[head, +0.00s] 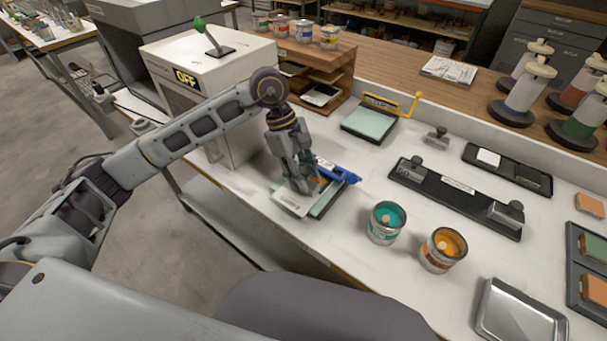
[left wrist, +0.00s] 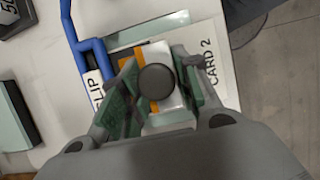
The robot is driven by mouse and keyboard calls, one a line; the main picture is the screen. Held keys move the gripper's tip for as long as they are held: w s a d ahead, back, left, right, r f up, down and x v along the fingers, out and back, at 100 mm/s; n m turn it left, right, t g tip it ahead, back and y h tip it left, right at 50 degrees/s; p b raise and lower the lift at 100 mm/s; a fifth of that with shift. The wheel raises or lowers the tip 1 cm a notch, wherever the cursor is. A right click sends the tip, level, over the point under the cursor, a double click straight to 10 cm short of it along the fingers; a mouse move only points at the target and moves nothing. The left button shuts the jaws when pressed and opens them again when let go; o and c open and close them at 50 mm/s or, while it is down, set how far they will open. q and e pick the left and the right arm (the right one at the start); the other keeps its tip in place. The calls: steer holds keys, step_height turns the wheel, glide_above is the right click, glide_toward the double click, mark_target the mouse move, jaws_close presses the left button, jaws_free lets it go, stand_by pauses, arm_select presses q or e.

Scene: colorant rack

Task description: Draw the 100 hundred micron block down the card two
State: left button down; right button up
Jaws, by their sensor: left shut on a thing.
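My left gripper (head: 297,184) is shut on a metal block with a round dark knob (left wrist: 157,84). It holds the block over the white card marked CARD 2 (left wrist: 209,58), which also shows in the head view (head: 289,203). Orange colour shows beside the block between the fingers; whether the block touches the card is unclear. The card lies on a drawdown board with a blue clip (head: 338,172), seen at the left in the wrist view (left wrist: 84,50). In the head view the gripper hides most of the block. My right gripper is out of view.
A teal can (head: 386,222) and an orange can (head: 442,250) stand right of the board. Beyond them is a black rack (head: 455,196) with metal blocks. A board with a yellow clip (head: 369,123) lies behind. A metal tray (head: 520,315) sits at the front right.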

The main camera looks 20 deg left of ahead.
arm_select(q)
steer(key=shift+s+a, duration=0.1)
steer(key=shift+s, duration=0.2)
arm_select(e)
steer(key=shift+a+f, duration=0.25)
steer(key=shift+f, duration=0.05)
arm_select(q)
steer(key=shift+s+a+f+b, duration=0.1)
steer(key=shift+s+a+b, duration=0.1)
steer(key=shift+b, duration=0.4)
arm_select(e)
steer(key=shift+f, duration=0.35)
